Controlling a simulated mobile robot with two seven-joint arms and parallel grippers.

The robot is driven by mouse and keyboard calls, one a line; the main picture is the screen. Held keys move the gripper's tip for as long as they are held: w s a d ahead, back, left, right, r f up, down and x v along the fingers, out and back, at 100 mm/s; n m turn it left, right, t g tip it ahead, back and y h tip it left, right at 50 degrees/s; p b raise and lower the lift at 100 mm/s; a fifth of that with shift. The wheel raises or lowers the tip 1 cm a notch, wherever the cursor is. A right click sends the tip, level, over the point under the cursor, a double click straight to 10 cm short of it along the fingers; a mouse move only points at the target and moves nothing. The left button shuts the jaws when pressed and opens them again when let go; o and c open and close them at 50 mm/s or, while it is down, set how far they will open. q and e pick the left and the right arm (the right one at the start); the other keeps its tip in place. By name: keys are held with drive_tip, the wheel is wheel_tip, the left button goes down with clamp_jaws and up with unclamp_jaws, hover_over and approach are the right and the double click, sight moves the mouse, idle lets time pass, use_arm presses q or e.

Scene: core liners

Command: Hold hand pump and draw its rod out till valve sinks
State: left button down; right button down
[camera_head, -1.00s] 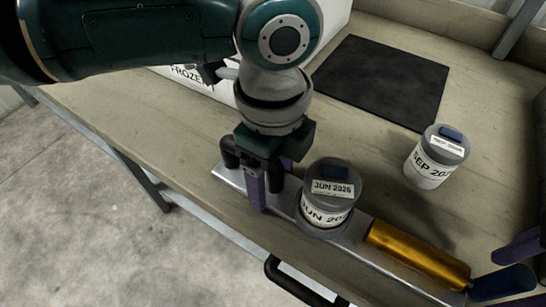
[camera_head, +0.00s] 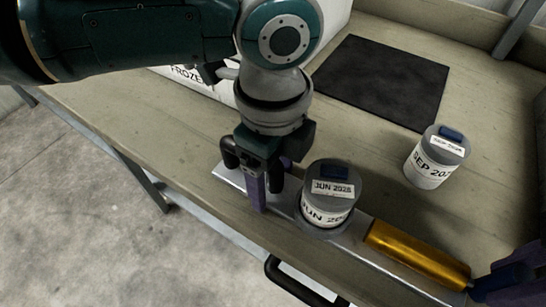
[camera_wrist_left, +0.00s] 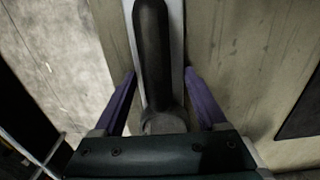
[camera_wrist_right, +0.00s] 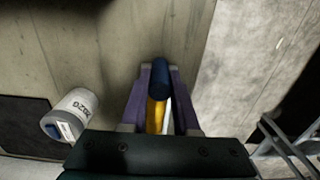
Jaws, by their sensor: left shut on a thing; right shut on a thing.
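The hand pump lies along the bench edge: a metal bar (camera_head: 367,252), a black handle (camera_head: 232,155) at its left end, a yellow cylinder (camera_head: 415,254) and a dark blue grip (camera_head: 496,284) at its right end. My left gripper (camera_head: 270,185) is shut on the black handle, which also shows between its fingers in the left wrist view (camera_wrist_left: 155,60). My right gripper (camera_wrist_right: 160,95) is shut on the blue grip (camera_wrist_right: 160,76), with the yellow cylinder just behind it. A lidded container labelled JUN 2026 (camera_head: 328,205) stands upright on the bar. I cannot make out a valve.
A second lidded container, labelled SEP (camera_head: 428,170), stands apart on the bench. A dark mat (camera_head: 385,80) lies at the back, and a white box marked FROZEN (camera_head: 190,82) is partly behind my left arm. The bench between mat and pump is mostly clear.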

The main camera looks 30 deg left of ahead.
drive_tip(key=shift+d, duration=0.1)
use_arm(q)
drive_tip(key=shift+a, duration=0.15)
use_arm(e)
drive_tip(key=shift+d, duration=4.05)
unclamp_jaws()
drive_tip(key=shift+a, duration=0.15)
wheel_tip(320, 180, up, 9)
